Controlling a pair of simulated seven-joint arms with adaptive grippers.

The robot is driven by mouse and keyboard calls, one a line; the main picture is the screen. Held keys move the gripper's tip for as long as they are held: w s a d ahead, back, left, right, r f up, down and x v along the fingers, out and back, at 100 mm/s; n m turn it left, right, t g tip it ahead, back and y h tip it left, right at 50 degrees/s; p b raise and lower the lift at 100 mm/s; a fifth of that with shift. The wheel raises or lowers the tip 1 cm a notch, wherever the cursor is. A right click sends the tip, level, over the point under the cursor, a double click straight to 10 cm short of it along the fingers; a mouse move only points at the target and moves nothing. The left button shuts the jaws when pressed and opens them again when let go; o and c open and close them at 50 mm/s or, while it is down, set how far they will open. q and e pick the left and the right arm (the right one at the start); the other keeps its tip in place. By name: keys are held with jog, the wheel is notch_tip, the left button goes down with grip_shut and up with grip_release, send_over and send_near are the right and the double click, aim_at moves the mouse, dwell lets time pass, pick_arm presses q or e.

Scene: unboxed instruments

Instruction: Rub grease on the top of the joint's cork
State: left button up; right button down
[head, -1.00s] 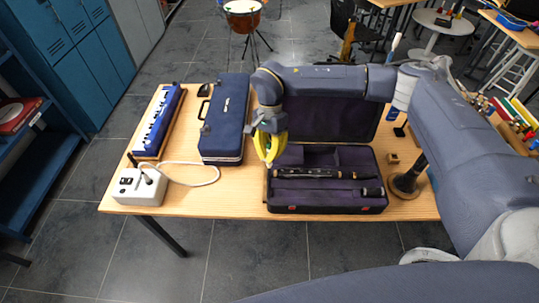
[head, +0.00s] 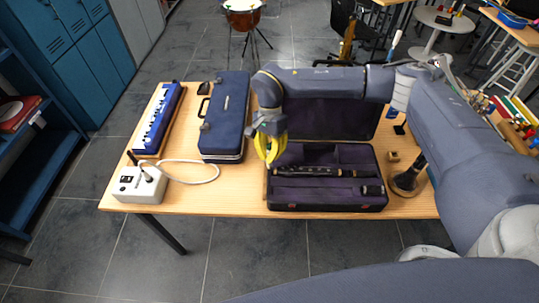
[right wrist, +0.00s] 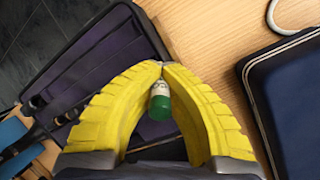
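My right gripper (head: 269,162) is over the left edge of the open instrument case. Its yellow fingers are closed at the tips on a small grease stick (right wrist: 159,103), white with a green end, in the right wrist view. The stick is hidden in the head view. A black joint with silver keys (head: 322,171) lies in the purple-lined case (head: 330,207), just right of the fingertips. Black ends with pale rings (right wrist: 35,103) show at the left of the right wrist view. I cannot make out the cork or any contact with it. My left gripper is not in view.
A closed blue case (head: 226,115) and a blue keyboard (head: 158,120) lie to the left. A white power box (head: 139,185) with a looping cable sits at the front left. A dark stand (head: 407,182) and a small wooden block (head: 393,157) are right of the open case.

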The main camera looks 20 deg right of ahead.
aim_at(270, 151)
jog(key=shift+f, duration=1.05)
dwell(0.4)
jog(key=shift+s+d, duration=0.2)
jog(key=shift+d, duration=0.45)
jog(key=shift+s+d, duration=0.25)
jog(key=shift+d, duration=0.4)
jog(key=shift+s+d, duration=0.2)
jog(key=shift+d, duration=0.45)
jog(key=shift+a, duration=0.15)
jog(key=shift+w+a+r, duration=0.1)
jog(key=shift+w+a, duration=0.1)
jog(key=shift+a, duration=0.4)
jog(key=shift+w+a+r, duration=0.1)
jog(key=shift+w+a, duration=0.15)
jog(key=shift+a, duration=0.35)
jog(key=shift+w+a+r, duration=0.1)
jog(key=shift+w+a, duration=0.1)
jog(key=shift+a, duration=0.4)
jog(key=shift+r, duration=2.95)
jog(key=shift+r, duration=0.1)
jog(key=shift+r, duration=1.4)
